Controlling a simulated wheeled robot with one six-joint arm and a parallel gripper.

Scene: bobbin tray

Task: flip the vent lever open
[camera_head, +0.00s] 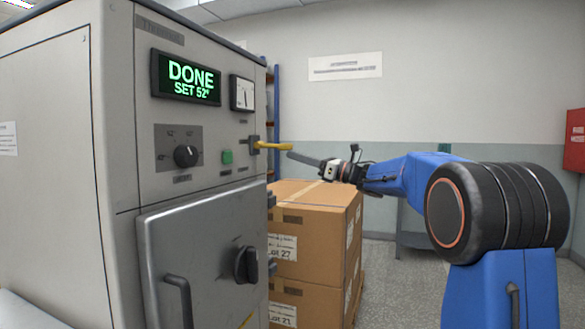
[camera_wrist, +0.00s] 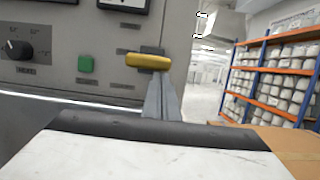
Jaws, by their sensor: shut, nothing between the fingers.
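The vent lever (camera_head: 273,146) is a yellow handle on a dark mount at the right edge of the grey machine's front. In the head view it sticks out roughly level to the right. The shut fingers also show in the wrist view (camera_wrist: 157,82). I cannot tell whether they touch the lever.
The machine (camera_head: 120,180) has a lit display (camera_head: 186,78) reading DONE SET 52°, a dark knob (camera_head: 186,156), a green button (camera_head: 227,157) and a door (camera_head: 205,260) with a handle. Stacked cartons (camera_head: 316,215) stand below my arm. Shelves (camera_wrist: 268,75) stand behind.

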